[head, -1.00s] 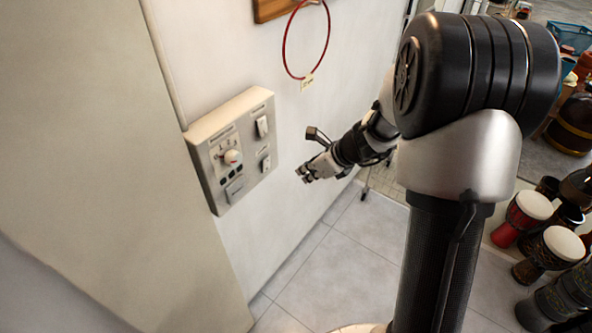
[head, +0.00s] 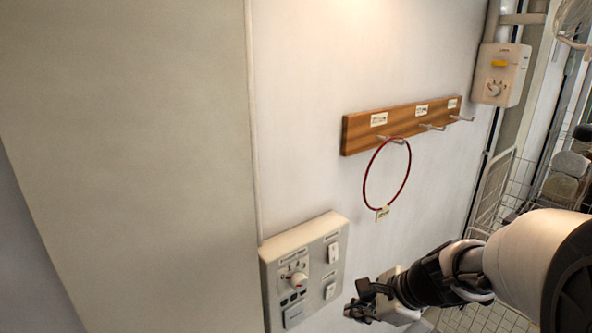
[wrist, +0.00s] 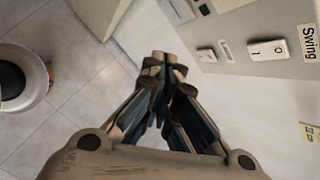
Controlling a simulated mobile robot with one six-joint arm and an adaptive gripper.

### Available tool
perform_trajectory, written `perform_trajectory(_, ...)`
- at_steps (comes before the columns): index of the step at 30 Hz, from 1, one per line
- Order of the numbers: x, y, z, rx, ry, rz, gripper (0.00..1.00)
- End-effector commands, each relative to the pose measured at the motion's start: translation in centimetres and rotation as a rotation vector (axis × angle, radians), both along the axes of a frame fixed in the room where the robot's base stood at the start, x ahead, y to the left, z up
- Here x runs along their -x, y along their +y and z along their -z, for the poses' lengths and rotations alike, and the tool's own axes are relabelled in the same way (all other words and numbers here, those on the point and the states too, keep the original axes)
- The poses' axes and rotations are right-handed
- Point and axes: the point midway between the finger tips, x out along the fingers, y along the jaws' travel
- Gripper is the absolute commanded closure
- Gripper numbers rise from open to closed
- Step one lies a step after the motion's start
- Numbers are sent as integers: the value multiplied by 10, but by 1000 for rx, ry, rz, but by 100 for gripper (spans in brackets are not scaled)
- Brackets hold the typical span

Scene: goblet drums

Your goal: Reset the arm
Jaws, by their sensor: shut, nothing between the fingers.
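My gripper (head: 360,303) is in front of the wall, just right of the control panel's lower right corner in the head view. In the wrist view my gripper (wrist: 166,62) has its fingertips together with nothing between them. The control panel (head: 308,258) is a pale box on the white wall with a round knob (head: 298,280) and rocker switches. One switch (wrist: 267,49) shows close up in the wrist view, beside a label reading "Swing". The fingers appear apart from the panel.
A red ring (head: 365,188) with a tag hangs from a wooden peg rack (head: 360,133) above my gripper. A yellow-marked wall box (head: 503,75) and a wire rack (head: 492,190) stand to the right.

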Motion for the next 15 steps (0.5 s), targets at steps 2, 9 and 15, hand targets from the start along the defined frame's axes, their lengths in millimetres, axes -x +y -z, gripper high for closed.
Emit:
perform_trajectory(2,33,18,-26,130,-79,-227,100)
perform_trajectory(9,134,36,-64,533,-252,-875,100)
perform_trajectory(15,200,21,-73,843,-324,-1310,100)
